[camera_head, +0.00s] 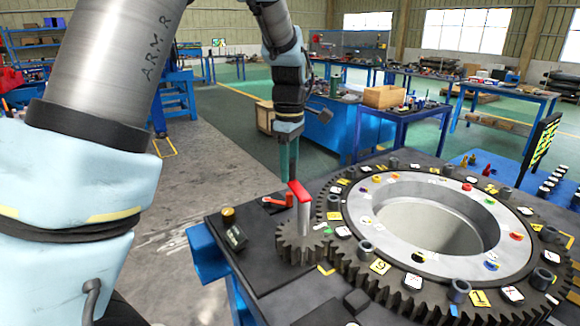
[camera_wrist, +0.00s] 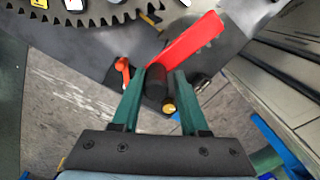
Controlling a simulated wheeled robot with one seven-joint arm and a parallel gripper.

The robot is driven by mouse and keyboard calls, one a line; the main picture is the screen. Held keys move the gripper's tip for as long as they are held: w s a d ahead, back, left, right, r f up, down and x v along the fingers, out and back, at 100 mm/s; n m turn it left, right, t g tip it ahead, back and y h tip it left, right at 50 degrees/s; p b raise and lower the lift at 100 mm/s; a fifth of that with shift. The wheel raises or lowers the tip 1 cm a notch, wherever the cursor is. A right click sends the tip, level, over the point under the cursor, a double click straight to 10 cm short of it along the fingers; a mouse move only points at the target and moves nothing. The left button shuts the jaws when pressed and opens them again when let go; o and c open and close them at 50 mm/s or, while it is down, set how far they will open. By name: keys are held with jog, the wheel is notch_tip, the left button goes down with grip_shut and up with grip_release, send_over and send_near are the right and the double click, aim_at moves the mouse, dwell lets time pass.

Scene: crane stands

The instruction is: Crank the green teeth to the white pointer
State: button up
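A red crank arm (camera_head: 300,191) sits on a grey post above a small dark pinion gear (camera_head: 300,250). The pinion meshes with a large toothed ring (camera_head: 395,285) that carries number tags and small coloured marks. In the wrist view the red crank arm (camera_wrist: 190,42) has a black grip (camera_wrist: 156,86) at its near end. My gripper (camera_wrist: 161,78) has its green fingers on either side of this grip, with a gap visible at the right finger. In the head view my gripper (camera_head: 289,178) points down behind the crank arm. I cannot clearly make out the green teeth or the white pointer.
A small red-orange lever (camera_head: 277,201) and a brass knob (camera_head: 228,214) stand on the dark stand top left of the pinion. Short dark posts rise around the ring. A blue workbench (camera_head: 340,130) stands behind; open floor lies to the left.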

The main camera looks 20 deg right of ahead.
jog(key=o, duration=0.3)
jog(key=shift+d, duration=0.1)
notch_tip(320, 180, up, 11)
jog(key=shift+f+b, duration=0.1)
jog(key=shift+b, duration=1.15)
